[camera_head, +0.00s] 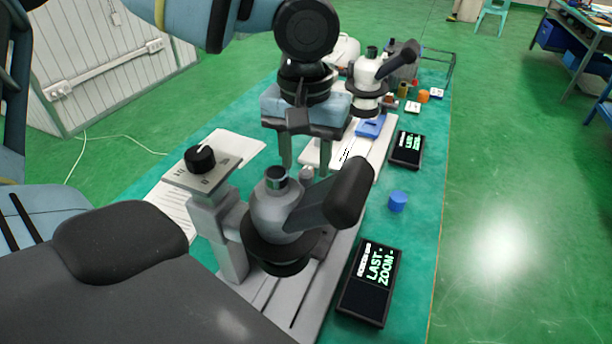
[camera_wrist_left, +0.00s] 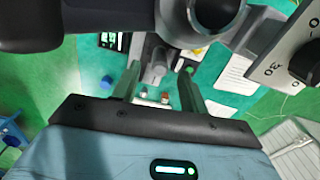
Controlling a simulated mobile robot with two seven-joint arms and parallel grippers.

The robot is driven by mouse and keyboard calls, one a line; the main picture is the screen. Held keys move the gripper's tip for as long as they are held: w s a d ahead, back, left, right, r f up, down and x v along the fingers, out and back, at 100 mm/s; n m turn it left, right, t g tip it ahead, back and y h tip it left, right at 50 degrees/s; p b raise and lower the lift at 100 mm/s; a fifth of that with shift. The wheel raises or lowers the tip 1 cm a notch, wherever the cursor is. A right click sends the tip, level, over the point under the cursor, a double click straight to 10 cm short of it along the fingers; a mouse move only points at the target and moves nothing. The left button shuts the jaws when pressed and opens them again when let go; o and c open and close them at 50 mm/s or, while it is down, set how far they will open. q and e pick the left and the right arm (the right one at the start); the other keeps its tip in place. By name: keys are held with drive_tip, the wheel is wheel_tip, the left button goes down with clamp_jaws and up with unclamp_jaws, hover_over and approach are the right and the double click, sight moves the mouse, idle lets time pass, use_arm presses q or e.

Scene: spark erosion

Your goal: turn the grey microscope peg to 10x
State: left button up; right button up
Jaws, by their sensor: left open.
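The grey microscope (camera_head: 275,210) stands on the green-topped table in the foreground of the head view. Its black round peg (camera_head: 201,157), with a white mark, sits on a grey plate (camera_head: 222,170) at the microscope's left. The peg (camera_wrist_left: 306,62) and its plate (camera_wrist_left: 272,68), with a "30" legible, are cut by the right edge of the wrist view. My left gripper (camera_head: 305,164) points down, open, behind and right of the peg, apart from it. Its fingers also show in the left wrist view (camera_wrist_left: 157,84), with nothing gripped. My right gripper is out of view.
A white microscope (camera_head: 368,78) stands farther back. A dark display reading "LAST ZOOM -" (camera_head: 370,282), another display (camera_head: 408,149) and a blue cylinder (camera_head: 397,201) are on the right side. Papers (camera_head: 227,146) lie behind the peg. Green floor (camera_head: 510,190) is clear at right.

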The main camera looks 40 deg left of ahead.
sight(305, 172)
use_arm(q)
drive_tip(key=shift+f, duration=2.2)
clamp_jaws()
